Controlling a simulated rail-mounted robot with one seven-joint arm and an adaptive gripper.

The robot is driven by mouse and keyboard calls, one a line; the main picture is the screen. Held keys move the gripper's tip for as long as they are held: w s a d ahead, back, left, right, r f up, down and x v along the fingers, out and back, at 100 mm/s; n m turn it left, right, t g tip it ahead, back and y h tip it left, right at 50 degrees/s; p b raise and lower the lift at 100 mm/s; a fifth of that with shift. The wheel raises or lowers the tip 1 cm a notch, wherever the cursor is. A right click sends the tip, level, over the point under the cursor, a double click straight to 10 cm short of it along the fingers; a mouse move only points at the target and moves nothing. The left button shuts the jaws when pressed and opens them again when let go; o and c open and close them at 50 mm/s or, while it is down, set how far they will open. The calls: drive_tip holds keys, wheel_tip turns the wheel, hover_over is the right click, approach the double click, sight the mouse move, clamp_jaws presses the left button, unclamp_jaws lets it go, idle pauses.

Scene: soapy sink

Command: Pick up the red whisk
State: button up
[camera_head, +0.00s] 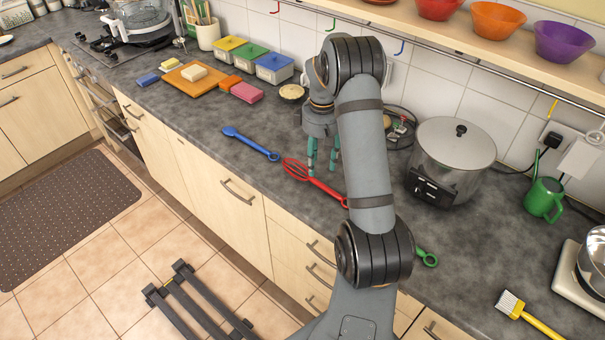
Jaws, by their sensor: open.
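The red whisk (326,188) lies on the dark grey countertop (223,190) near its front edge. Its wire head (294,168) points up-left and its handle runs down-right, with the far end close to my arm. My gripper (322,172) points down with its two green-tipped fingers apart. It is open and empty. In the picture its fingers overlap the region just above the whisk's wire head and handle. I cannot tell how high the fingertips are above the counter.
A blue utensil (250,144) lies left of the whisk. A green-handled utensil (427,258) is partly hidden behind my arm. A large pot cooker (449,160) stands to the right. Lidded boxes (274,68), a cutting board (190,80) and sponges (247,92) lie toward the back left.

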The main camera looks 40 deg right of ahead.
sight(321, 182)
wheel_tip(321, 182, down, 2)
drive_tip(key=shift+d+f, duration=0.15)
drive_tip(key=shift+f, duration=0.05)
drive_tip(key=shift+s+d+f+p, duration=0.1)
drive_tip(key=shift+s+f+p, duration=0.05)
drive_tip(key=shift+f+p, duration=0.35)
drive_tip(key=f, duration=0.1)
drive_tip(key=f+p, duration=0.2)
drive_tip(key=f, duration=0.1)
drive_tip(key=shift+d, duration=0.3)
drive_tip(key=shift+f, duration=0.5)
drive_tip(key=shift+w, duration=0.2)
drive_tip(key=shift+c, duration=1.2)
clamp_jaws()
